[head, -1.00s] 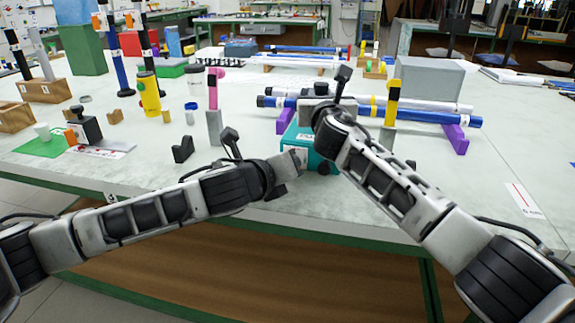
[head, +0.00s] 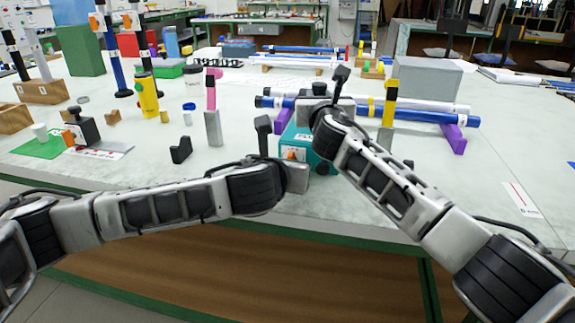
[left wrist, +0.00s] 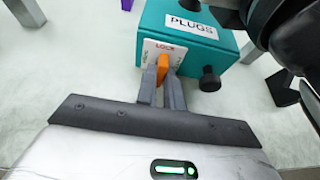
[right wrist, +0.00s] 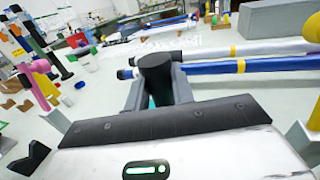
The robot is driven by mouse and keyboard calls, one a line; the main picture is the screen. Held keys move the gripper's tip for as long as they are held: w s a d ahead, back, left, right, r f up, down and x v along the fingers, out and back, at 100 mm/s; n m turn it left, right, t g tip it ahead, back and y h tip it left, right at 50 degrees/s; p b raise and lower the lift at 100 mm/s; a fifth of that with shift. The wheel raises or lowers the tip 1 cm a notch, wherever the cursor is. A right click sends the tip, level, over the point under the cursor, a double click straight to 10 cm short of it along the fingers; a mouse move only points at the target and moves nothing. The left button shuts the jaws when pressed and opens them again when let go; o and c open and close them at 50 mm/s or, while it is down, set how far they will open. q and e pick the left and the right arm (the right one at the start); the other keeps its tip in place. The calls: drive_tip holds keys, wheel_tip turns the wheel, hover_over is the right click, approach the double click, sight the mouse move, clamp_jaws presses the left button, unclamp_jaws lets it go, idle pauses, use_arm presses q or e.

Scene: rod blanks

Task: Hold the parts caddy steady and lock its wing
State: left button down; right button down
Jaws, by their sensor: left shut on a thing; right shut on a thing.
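The parts caddy is a teal box (head: 324,165) near the table's front edge, with a PLUGS label that shows in the left wrist view (left wrist: 228,45). Its front carries a white plate marked LOCK (left wrist: 150,50) with an orange wing (left wrist: 162,68). My left gripper (left wrist: 163,82) is shut on the wing, which stands roughly in line with the fingers. My right gripper (right wrist: 155,88) is shut on a black upright handle (right wrist: 155,68) above the caddy. The right arm hides much of the caddy in the head view.
A black knob (left wrist: 209,80) sticks out beside the lock plate. Behind the caddy, blue and white rods (head: 420,115) lie on purple supports (head: 455,138). A pink-topped post (head: 212,110) and a black bracket (head: 181,150) stand to the left. The table's right front is mostly clear.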

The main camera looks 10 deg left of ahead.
idle(0.4)
use_arm(q)
drive_tip(key=c, duration=1.5)
unclamp_jaws()
drive_tip(key=v, duration=1.2)
use_arm(e)
drive_tip(key=c, duration=1.1)
unclamp_jaws()
drive_tip(key=shift+r, duration=0.1)
